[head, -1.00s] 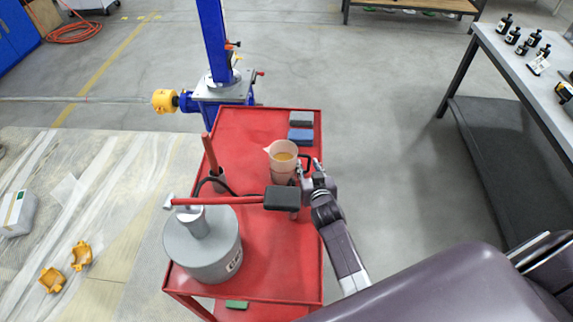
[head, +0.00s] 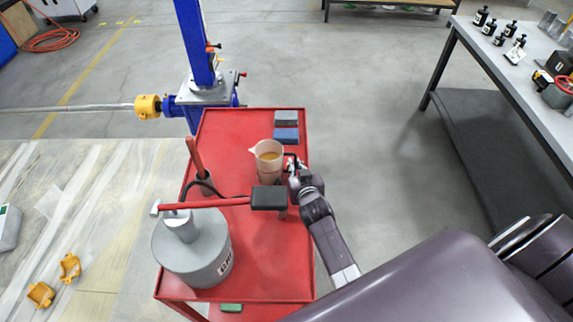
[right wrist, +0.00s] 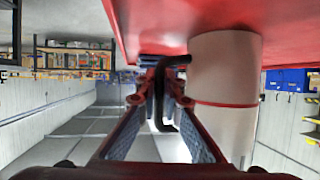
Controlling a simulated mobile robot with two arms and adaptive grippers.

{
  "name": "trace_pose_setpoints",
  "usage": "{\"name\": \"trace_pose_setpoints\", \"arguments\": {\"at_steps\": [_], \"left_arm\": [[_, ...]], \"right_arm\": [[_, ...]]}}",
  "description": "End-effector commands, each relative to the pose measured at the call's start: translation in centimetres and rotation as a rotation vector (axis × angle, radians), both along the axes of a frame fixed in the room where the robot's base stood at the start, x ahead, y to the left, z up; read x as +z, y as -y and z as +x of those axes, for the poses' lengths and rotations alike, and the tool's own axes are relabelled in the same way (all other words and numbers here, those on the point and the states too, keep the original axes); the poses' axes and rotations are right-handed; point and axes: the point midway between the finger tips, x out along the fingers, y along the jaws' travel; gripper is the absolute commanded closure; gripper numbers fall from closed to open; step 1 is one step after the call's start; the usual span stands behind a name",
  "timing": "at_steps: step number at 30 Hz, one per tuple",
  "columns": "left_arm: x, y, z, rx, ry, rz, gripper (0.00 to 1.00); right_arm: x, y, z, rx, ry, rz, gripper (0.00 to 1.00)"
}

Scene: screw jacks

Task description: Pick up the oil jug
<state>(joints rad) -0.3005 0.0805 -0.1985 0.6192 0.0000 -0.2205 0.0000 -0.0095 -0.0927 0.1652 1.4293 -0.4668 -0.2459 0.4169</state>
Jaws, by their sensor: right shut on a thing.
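The oil jug (head: 267,166) is a translucent beige jug with a spout and amber oil inside. It is upright at the right side of the red cart's top. My right gripper (head: 293,168) is at its right side, shut on its black handle. In the right wrist view, the fingers (right wrist: 158,98) are on either side of the handle (right wrist: 167,122), and the jug body (right wrist: 224,75) is at the right. There its base end meets the red surface, with no clear gap. My left gripper is not in view.
On the red cart (head: 235,130) are a grey canister (head: 190,255), a red-handled bar with a black block (head: 269,198), and grey and blue blocks (head: 286,134) behind the jug. A blue screw jack (head: 200,90) stands behind the cart. A table (head: 500,55) with black bottles is at right.

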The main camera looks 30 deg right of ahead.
Motion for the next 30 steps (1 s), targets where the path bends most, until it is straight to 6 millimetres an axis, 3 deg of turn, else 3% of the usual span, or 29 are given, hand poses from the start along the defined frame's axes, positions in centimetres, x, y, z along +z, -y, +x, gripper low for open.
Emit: {"name": "trace_pose_setpoints", "arguments": {"at_steps": [5, 11, 24, 30], "left_arm": [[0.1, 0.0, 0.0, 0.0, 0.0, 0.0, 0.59], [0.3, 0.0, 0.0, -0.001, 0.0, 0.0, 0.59], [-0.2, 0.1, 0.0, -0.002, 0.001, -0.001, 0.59], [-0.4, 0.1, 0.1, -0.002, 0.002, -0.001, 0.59]], "right_arm": [[1.5, 0.1, 0.2, 0.0, 0.008, -0.001, 1.0], [4.7, 0.1, 0.2, 0.0, 0.011, -0.002, 1.0], [15.9, 0.0, 0.2, 0.001, 0.012, 0.0, 1.0], [19.0, 0.0, 0.1, 0.001, 0.009, 0.0, 1.0]]}}
